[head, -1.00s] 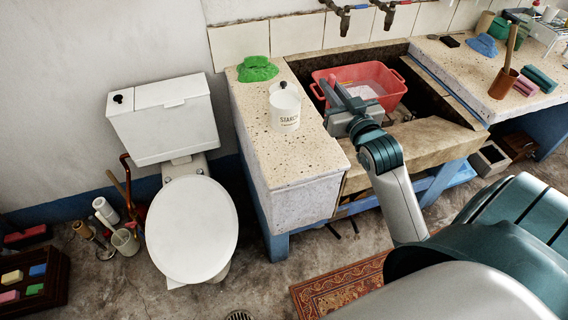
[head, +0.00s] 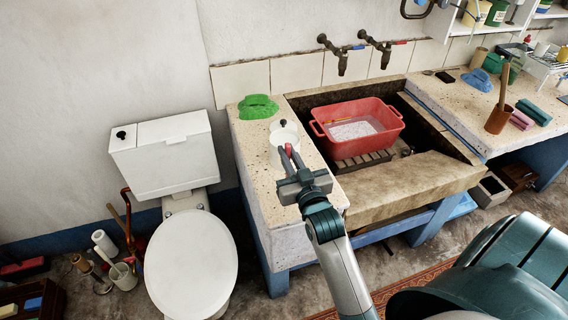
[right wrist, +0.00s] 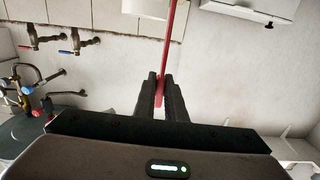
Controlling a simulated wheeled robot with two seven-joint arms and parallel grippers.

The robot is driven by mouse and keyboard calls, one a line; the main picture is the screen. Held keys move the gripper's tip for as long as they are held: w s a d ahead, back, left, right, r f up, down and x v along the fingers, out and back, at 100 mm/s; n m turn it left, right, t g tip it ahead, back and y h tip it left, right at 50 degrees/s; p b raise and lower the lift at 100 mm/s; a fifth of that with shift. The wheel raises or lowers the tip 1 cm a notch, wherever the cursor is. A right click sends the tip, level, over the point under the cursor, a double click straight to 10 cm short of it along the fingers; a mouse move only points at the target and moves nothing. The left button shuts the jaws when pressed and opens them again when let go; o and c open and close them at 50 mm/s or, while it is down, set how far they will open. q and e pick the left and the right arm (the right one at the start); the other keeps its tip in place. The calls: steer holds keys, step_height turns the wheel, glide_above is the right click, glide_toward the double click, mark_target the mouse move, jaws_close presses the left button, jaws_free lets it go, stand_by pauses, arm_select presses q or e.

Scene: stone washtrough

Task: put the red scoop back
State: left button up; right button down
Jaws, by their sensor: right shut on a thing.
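My right gripper (head: 291,162) is over the left stone counter, in front of the white starch canister (head: 285,132) as the head view sees it. It is shut on the slim red scoop (head: 289,150), of which only a short bit shows there. In the right wrist view the gripper (right wrist: 161,80) pinches the red scoop's long thin handle (right wrist: 175,35), which runs up out of the frame. A white cylinder (right wrist: 146,5), likely the canister, stands at the top edge beside the handle. I cannot tell whether the scoop touches the canister. My left gripper is not in view.
A green cloth (head: 258,107) lies behind the canister. The red basin (head: 385,115) sits in the trough to the right, below two wall taps (head: 340,60). The toilet (head: 188,245) stands left of the counter.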

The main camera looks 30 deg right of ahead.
steer(key=shift+w+a+f, duration=0.15)
steer(key=shift+a+f, duration=0.1)
steer(key=shift+a, duration=0.2)
steer(key=shift+f, duration=0.1)
step_height(320, 180, down, 4)
steer(key=shift+r+p, duration=0.1)
steer(key=shift+p, duration=0.4)
steer(key=c, duration=1.8)
jaws_free()
